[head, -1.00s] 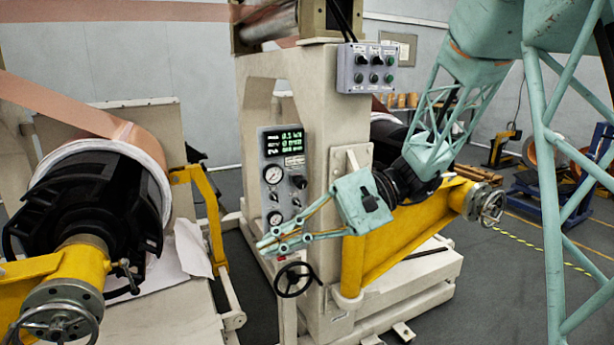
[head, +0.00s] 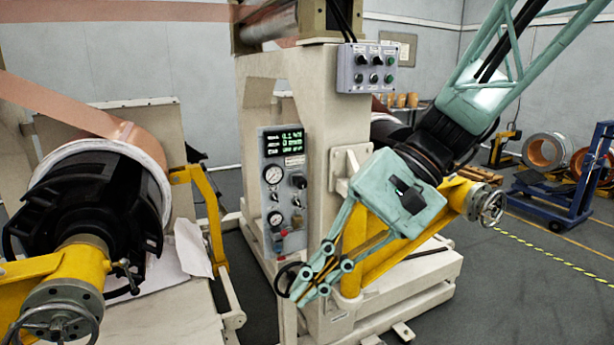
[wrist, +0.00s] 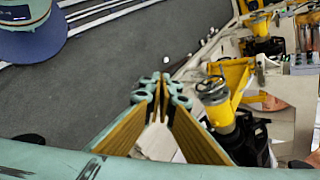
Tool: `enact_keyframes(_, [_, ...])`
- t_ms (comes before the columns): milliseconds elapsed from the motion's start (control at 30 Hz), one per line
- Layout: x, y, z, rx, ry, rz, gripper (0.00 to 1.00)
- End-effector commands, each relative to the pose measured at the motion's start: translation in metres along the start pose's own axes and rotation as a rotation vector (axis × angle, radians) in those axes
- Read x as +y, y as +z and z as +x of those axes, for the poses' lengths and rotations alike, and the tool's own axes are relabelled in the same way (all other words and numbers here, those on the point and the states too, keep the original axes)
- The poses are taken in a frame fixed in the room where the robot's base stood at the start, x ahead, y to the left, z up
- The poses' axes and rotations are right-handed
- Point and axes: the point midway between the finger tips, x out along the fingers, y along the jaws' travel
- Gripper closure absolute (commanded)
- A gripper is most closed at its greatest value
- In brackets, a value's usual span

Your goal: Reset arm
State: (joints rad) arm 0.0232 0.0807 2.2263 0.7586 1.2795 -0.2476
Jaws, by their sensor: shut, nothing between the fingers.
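My gripper (head: 303,294) is a pale green gripper, shut and empty, in front of the machine's beige frame in the head view. It points down and to the left, and its tips overlap the black handwheel (head: 287,279) in the picture. In the wrist view my gripper (wrist: 160,82) shows its two long fingers with the tips together. No object is between them. My arm reaches in from the upper right of the head view.
The beige machine frame (head: 300,100) carries a gauge panel (head: 284,175) and a button box (head: 366,68). A copper foil roll (head: 140,150) on a black core stands at left. A yellow arm with a handwheel (head: 486,205) is behind my gripper. Grey floor (head: 520,290) is open at right.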

Motion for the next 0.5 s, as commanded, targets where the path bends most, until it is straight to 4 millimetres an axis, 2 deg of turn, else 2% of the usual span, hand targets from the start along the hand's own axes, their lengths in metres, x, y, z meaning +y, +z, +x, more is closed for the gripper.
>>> enact_keyframes(500, [0.051,0.05,-0.02,0.137,0.195,-0.068,1.0])
